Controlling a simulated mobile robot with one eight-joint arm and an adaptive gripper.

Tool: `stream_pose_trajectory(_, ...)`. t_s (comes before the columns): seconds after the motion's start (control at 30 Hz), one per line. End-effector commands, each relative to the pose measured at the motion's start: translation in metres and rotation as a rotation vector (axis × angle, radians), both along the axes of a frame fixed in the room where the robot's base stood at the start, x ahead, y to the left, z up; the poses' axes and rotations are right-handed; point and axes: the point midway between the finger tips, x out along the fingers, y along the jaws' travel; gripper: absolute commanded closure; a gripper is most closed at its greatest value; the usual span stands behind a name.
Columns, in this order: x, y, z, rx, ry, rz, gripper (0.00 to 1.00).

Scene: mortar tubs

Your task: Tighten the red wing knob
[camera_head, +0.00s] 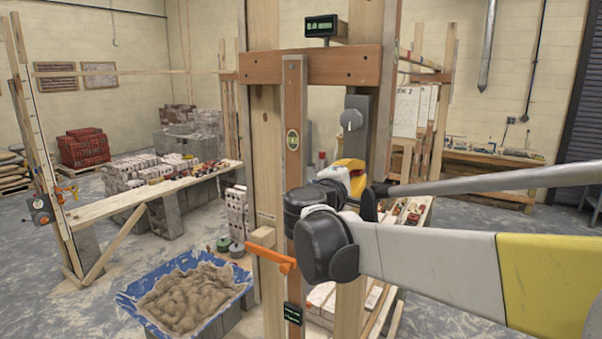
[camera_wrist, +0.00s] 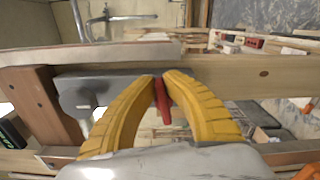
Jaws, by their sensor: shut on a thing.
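The red wing knob (camera_wrist: 163,102) shows in the wrist view between the two yellow fingers of my gripper (camera_wrist: 165,82). The fingertips are closed on it from both sides, and its lower wing sticks out below them. The knob sits beside a grey metal plate (camera_wrist: 100,88) on the wooden post (camera_wrist: 240,76). In the head view my gripper (camera_head: 352,172) is at the post, with a bit of yellow finger showing past my dark wrist.
An orange lever (camera_head: 272,257) sticks out of the post lower down. A blue tub of mortar (camera_head: 128,296) stands at the lower left. A plank bench (camera_head: 140,196) crosses the left. A small display (camera_head: 321,26) sits above the crosspiece (camera_head: 310,65).

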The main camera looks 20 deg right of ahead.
Motion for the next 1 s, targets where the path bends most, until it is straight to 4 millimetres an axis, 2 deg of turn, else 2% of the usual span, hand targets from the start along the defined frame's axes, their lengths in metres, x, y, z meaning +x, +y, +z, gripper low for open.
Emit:
stream_pose_trajectory(0.4,-0.0003,-0.0004,-0.0044,0.102,-0.131,0.000,1.00)
stream_pose_trajectory(0.9,-0.0002,-0.0003,-0.0047,0.113,-0.145,0.000,1.00)
stream_pose_trajectory(0.93,-0.0002,-0.0003,-0.0047,0.113,-0.145,0.000,0.87)
stream_pose_trajectory(1.0,-0.0002,-0.0003,-0.0047,0.113,-0.144,0.000,0.67)
